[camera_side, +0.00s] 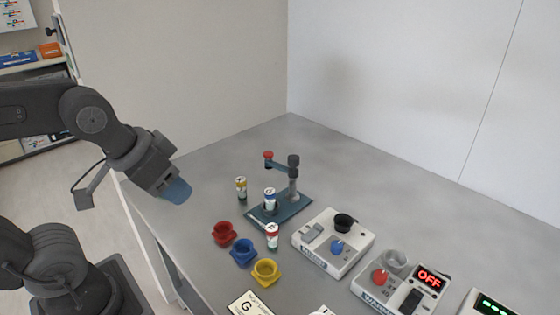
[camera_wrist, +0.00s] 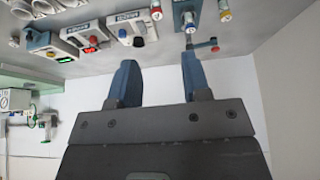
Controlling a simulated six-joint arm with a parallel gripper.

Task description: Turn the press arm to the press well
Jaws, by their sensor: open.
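The press has a dark blue base (camera_side: 290,211) with an upright post (camera_side: 293,180). Its press arm (camera_side: 280,164) reaches left from the post and ends in a red knob (camera_side: 268,155). A blue-banded vial (camera_side: 270,199) stands on the base, apparently in the press well, which it hides. In the wrist view the red knob (camera_wrist: 215,49) lies to the right of the post, and the blue-banded vial (camera_wrist: 189,18) is above the post, so the arm points aside from the vial. My gripper (camera_side: 177,192) is open and empty, left of the press; its blue fingers (camera_wrist: 160,78) are apart.
A yellow-banded vial (camera_side: 241,188) stands left of the press, a red-banded vial (camera_side: 272,236) in front. Red (camera_side: 225,233), blue (camera_side: 243,253) and yellow (camera_side: 265,272) holders are nearby. Two white devices (camera_side: 333,242) (camera_side: 400,285) stand right. The table behind the press is clear.

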